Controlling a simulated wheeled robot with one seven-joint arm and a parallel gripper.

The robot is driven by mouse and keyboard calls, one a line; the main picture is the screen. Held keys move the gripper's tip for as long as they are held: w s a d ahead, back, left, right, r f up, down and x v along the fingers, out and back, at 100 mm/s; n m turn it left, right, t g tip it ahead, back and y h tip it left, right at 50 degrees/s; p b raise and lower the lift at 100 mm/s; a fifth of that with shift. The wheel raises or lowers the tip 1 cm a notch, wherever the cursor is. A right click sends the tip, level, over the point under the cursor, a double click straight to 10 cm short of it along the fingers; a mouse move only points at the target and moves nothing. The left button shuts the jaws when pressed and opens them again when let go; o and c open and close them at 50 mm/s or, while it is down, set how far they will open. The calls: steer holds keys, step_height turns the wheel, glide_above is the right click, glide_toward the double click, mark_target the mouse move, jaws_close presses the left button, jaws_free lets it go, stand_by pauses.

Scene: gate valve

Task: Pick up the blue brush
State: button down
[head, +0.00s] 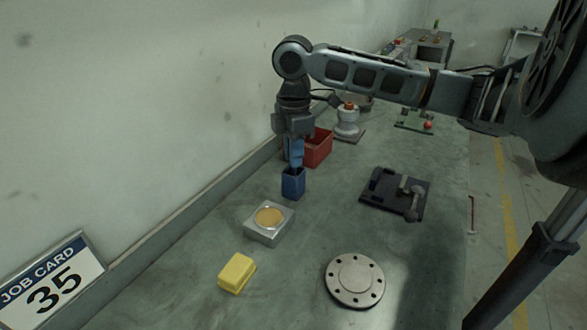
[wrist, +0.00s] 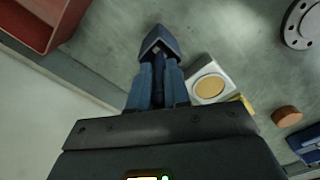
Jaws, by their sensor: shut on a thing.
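My gripper (head: 294,158) points straight down over the bench and is shut on the blue brush (head: 297,154), of which only a blue part shows at the fingers. Right below is a dark blue open-topped cup (head: 293,187), standing on the bench. In the wrist view the fingers (wrist: 158,88) reach toward the cup (wrist: 158,44). I cannot tell whether the brush's lower end is inside the cup or just above it. The fingers hide most of the brush.
A red bin (head: 319,148) stands close behind the cup. A grey block with a gold disc (head: 269,222), a yellow block (head: 237,273), a round flange (head: 355,279) and a black fixture (head: 393,190) lie around. The wall is close on the left.

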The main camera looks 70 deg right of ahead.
step_height(320, 180, up, 10)
steer(key=shift+r+b, duration=0.1)
steer(key=shift+b, duration=0.2)
stand_by(0.3)
stand_by(0.7)
